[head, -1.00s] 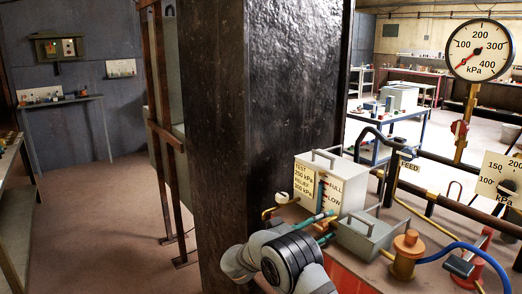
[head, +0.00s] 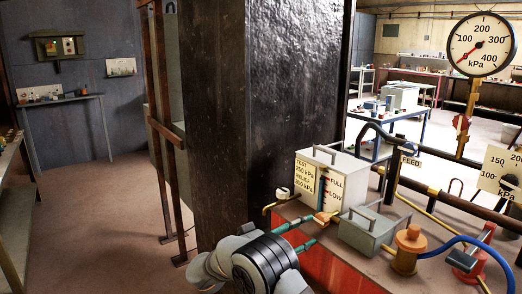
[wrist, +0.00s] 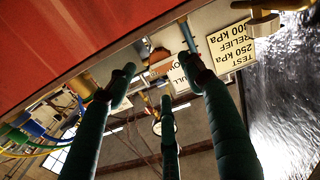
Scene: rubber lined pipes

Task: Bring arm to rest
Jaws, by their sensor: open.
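My gripper (head: 308,231) shows at the lower middle of the head view, its teal fingers pointing right toward the front of the white tank box. In the wrist view my gripper (wrist: 160,76) shows three teal fingers spread apart, with nothing held between them. My grey and black arm is folded low in front of the dark column (head: 245,120). The white tank box (head: 345,172) carries a "TEST 250 kPa" label and FULL and LOW marks. Whether the fingertips touch anything near the box is hard to tell.
A large kPa gauge (head: 481,45) stands at right. The floor (head: 105,215) at left is free.

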